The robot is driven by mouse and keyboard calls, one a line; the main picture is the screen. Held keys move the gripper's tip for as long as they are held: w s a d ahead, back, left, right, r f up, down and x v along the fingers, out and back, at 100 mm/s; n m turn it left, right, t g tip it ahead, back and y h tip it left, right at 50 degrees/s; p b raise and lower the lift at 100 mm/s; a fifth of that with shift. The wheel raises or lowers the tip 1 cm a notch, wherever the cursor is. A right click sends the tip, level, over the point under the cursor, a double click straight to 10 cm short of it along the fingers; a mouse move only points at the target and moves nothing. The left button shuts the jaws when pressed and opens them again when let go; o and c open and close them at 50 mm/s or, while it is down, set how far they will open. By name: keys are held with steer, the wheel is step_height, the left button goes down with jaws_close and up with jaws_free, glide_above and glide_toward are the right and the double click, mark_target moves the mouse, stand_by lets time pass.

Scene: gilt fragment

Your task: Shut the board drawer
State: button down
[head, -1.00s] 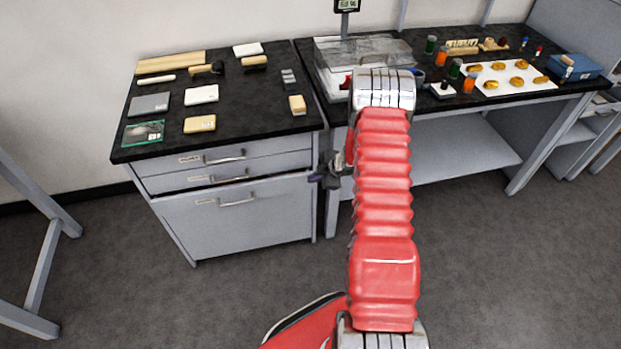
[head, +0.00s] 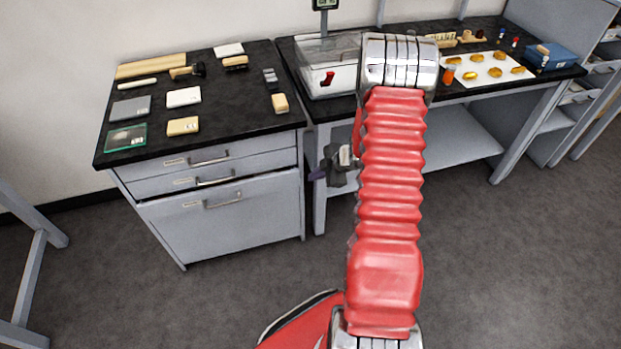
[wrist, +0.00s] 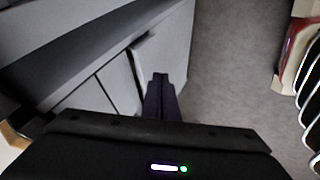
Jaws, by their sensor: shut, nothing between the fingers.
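A grey cabinet (head: 290,178) at left has two shallow drawers, an upper one (head: 240,153) and a middle one (head: 158,186), above a deep bottom drawer (head: 240,222). Each front has a bar handle and a label too small to read, so I cannot tell which is the board drawer. The bottom front seems to stand slightly forward, with a dark gap along its top. My gripper (head: 317,174) is shut and empty, just right of the cabinet and partly behind my red arm. In the wrist view its dark fingertips (wrist: 160,77) are close together beside grey furniture panels; contact cannot be judged.
The black cabinet top (head: 225,125) carries boxes, blocks and brushes. Right of it a bench (head: 480,95) holds a clear case (head: 335,50), a white sheet (head: 510,74) with amber pieces, and a blue box (head: 550,57). Open floor (head: 200,305) lies in front.

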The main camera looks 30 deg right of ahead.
steer(key=shift+r, duration=0.1)
steer(key=c, duration=2.3)
jaws_free()
steer(key=shift+w+d+r, duration=0.1)
steer(key=shift+r, duration=0.2)
steer(key=shift+o, duration=0.9)
step_height(320, 180, up, 7)
steer(key=w+m+h, duration=0.1)
steer(key=w+h, duration=0.1)
steer(key=w, duration=0.1)
steer(key=shift+d+r+t, duration=0.15)
steer(key=shift+d+t, duration=0.25)
step_height(320, 180, up, 15)
steer(key=a+m+h, duration=0.2)
steer(key=m+h, duration=0.2)
steer(key=s+a+r+m+h, duration=0.1)
steer(key=s+a+r+m, duration=0.15)
steer(key=r, duration=0.25)
steer(key=s+a+r+m+h, duration=0.1)
steer(key=s+a+r+m, duration=0.1)
steer(key=s+a+r, duration=0.25)
steer(key=s+a+r+m+g+y, duration=0.1)
steer(key=s+a+r+m+y, duration=0.1)
steer(key=s+a, duration=0.7)
steer(key=s+a+r+m+g+y, duration=0.1)
steer(key=s+a+r+m+y, duration=0.1)
steer(key=s+a, duration=0.8)
steer(key=shift+s+r+y, duration=0.2)
steer(key=shift+s+y, duration=0.4)
steer(key=shift+s, duration=0.5)
